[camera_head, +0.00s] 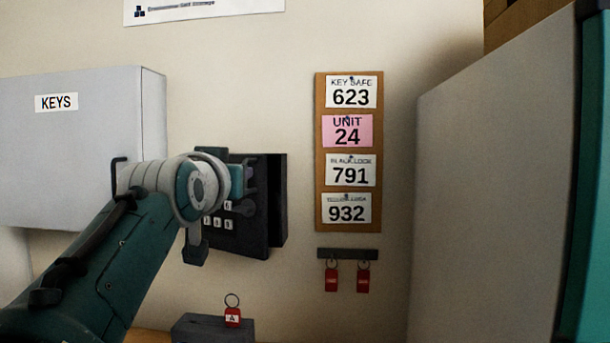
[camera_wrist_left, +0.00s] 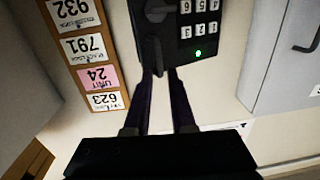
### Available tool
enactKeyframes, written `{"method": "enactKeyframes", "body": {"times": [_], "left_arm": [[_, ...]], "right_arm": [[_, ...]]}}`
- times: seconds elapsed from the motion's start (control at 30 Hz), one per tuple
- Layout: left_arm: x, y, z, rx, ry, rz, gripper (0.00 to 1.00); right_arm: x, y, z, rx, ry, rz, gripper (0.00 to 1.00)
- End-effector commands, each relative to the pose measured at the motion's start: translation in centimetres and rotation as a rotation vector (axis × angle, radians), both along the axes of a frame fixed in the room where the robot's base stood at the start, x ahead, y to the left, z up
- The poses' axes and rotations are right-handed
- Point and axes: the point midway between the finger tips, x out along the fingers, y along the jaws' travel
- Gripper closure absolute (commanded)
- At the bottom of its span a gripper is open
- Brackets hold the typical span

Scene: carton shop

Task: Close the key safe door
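The key safe (camera_head: 258,230) is a dark box on the wall, with a keypad and a handle on its door (camera_head: 216,240). The door front stands off from a dark panel behind it, so it looks slightly ajar; how far is unclear. My left gripper (camera_head: 247,182) is in front of the door, largely hidden by its own wrist. In the left wrist view the picture is upside down. The safe door (camera_wrist_left: 200,60) shows a lit green lamp there. My left gripper (camera_wrist_left: 161,76) has its fingers apart, with tips beside the dark handle (camera_wrist_left: 153,50). My right gripper is not in view.
A grey KEYS cabinet (camera_head: 70,150) hangs left of the safe. A board (camera_head: 319,150) with number cards is at its right, above a rail (camera_head: 348,254) with red-tagged keys. A grey box (camera_head: 212,329) and a red key tag (camera_head: 232,318) are below. A large grey panel (camera_head: 500,200) stands right.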

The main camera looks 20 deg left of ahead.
Motion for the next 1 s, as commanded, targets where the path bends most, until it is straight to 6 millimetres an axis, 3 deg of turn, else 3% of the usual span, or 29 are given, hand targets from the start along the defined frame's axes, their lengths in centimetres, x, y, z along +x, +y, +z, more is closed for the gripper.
{"method": "enactKeyframes", "body": {"times": [0.33, 0.8, 0.9, 1.0], "left_arm": [[-4.3, -0.9, -0.1, 0.001, -0.002, 0.003, 0.77], [-5.0, -0.9, 0.0, 0.001, 0.001, 0.003, 0.77], [-5.8, -0.9, -1.7, 0.003, 0.047, -0.003, 0.77], [-8.1, -1.0, -6.1, 0.004, 0.177, -0.025, 0.77]], "right_arm": [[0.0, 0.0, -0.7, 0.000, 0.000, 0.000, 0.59], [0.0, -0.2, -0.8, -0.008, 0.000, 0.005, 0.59], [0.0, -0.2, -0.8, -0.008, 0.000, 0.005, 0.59], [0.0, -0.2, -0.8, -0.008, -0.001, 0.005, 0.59]]}}
